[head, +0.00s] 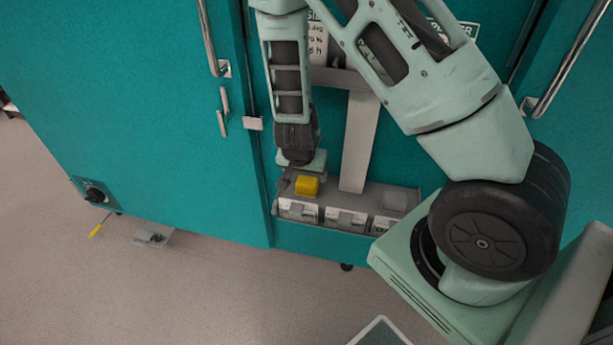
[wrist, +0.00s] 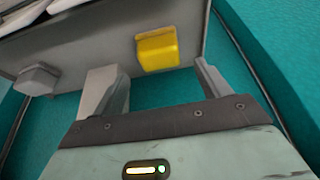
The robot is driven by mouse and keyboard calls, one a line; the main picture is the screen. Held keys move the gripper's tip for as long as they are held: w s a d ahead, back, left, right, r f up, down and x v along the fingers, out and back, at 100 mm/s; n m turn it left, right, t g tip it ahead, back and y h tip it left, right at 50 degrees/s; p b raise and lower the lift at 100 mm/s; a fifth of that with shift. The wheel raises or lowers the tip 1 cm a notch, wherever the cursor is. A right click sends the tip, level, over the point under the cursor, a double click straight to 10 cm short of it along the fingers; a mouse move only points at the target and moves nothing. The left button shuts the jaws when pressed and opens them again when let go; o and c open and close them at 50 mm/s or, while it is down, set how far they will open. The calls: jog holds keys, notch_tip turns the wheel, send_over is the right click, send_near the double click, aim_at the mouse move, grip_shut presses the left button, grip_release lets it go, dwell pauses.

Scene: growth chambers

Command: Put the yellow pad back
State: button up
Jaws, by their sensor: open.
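The yellow pad (head: 307,185) is a small block at the left end of the grey unit (head: 364,188) on the teal chamber front. In the wrist view the yellow pad (wrist: 157,50) sits against the grey surface, between and just beyond my fingertips. My gripper (wrist: 153,70) is open and empty, with one finger to each side of the pad and a visible gap. In the head view my gripper (head: 297,172) is right by the pad, and its fingers are partly hidden. I cannot tell how firmly the pad is seated.
A grey pad (head: 394,200) is at the right end of the unit; a grey block (wrist: 37,80) shows left of my fingers in the wrist view. Door handles (head: 208,40) stick out from the teal doors. A small grey plate (head: 152,236) lies on the floor at left.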

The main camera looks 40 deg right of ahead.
jog(key=s+a+r+n+g+y+p, duration=0.1)
jog(key=s+a+r+n+y, duration=0.3)
jog(key=a+r, duration=0.55)
jog(key=s+a+r+n+y+p, duration=0.15)
jog(key=s+a+r+n, duration=0.45)
jog(key=a, duration=0.6)
jog(key=s+a+r+n+g+h, duration=0.1)
jog(key=s+r+n, duration=0.7)
jog(key=s, duration=0.5)
jog(key=shift+a+r+g, duration=0.15)
jog(key=shift+r+g, duration=0.25)
jog(key=shift+r, duration=0.35)
notch_tip(320, 180, up, 5)
jog(key=p, duration=0.4)
jog(key=shift+p, duration=0.3)
